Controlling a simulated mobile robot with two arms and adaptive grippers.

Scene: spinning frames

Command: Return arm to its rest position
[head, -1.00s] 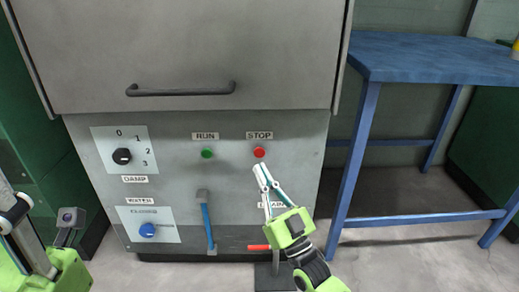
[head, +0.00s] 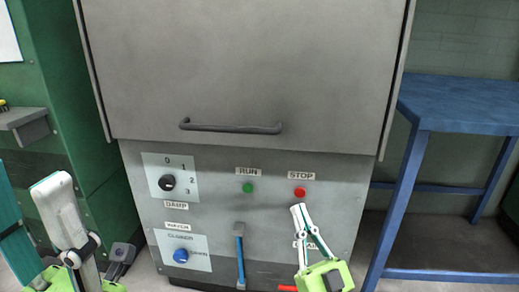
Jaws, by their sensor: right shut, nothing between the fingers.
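My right gripper (head: 300,212) is shut and empty. Its fingertips are just below the red STOP button (head: 300,192) on the grey machine's front panel (head: 215,222); whether they touch the panel I cannot tell. My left gripper (head: 40,190) shows at the lower left, partly cut off by the frame edge, and its finger state is unclear.
The green RUN button (head: 248,188), black DAMP knob (head: 167,183), blue WATER knob (head: 181,255) and blue-handled lever (head: 240,256) are on the panel. A dark handle (head: 231,127) crosses the door above. A blue table (head: 462,103) stands at right. A green cabinet (head: 50,85) stands at left.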

